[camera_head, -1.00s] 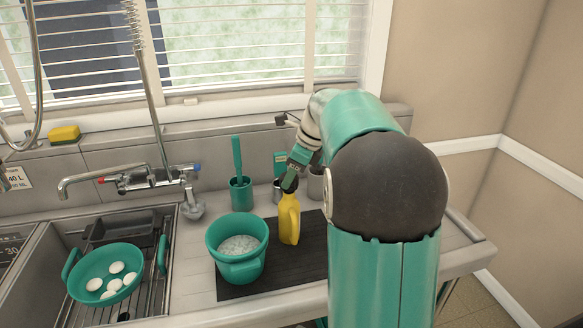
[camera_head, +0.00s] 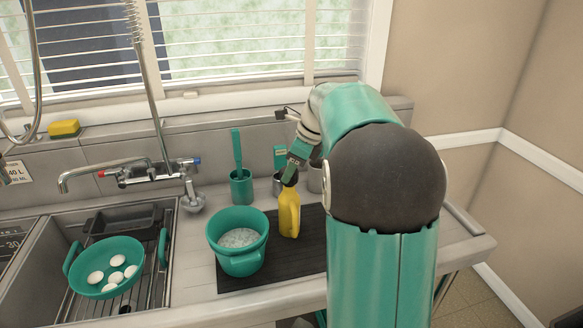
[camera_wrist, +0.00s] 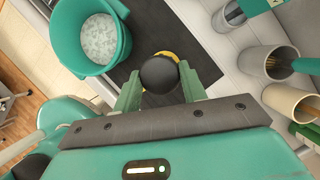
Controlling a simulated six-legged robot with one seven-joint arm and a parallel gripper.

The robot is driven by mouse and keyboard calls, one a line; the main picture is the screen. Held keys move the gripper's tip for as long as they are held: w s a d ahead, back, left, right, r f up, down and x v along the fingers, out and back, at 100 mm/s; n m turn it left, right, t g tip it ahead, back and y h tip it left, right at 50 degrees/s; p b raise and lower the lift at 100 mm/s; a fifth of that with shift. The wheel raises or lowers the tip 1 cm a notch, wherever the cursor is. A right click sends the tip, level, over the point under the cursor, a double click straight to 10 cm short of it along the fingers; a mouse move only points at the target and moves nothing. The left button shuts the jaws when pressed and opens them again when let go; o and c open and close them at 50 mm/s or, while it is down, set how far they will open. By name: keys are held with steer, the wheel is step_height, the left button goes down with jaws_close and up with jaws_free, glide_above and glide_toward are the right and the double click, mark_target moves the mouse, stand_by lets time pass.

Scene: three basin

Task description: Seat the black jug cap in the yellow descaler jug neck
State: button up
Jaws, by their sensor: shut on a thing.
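The yellow descaler jug (camera_head: 289,213) stands upright on the black mat (camera_head: 240,281). In the wrist view only a little of the yellow jug (camera_wrist: 167,55) shows past the cap. The round black jug cap (camera_wrist: 160,74) is between the fingers of my gripper (camera_wrist: 158,85). In the head view my gripper (camera_head: 290,180) is right over the jug's neck, shut on the cap. The cap hides the neck, so I cannot tell whether it is seated or just above it.
A green pot (camera_head: 238,262) of pale contents stands left of the jug. Behind are a green holder (camera_head: 241,186) with a utensil and grey canisters (camera_wrist: 268,61). A green colander (camera_head: 106,267) with several white round things sits in the sink at left.

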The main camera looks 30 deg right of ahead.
steer(key=shift+f, duration=1.2)
steer(key=o, duration=1.1)
steer(key=shift+r, duration=0.15)
steer(key=v, duration=1.3)
steer(key=shift+s+d+r, duration=0.1)
steer(key=shift+s+r, duration=0.05)
steer(key=shift+r, duration=0.1)
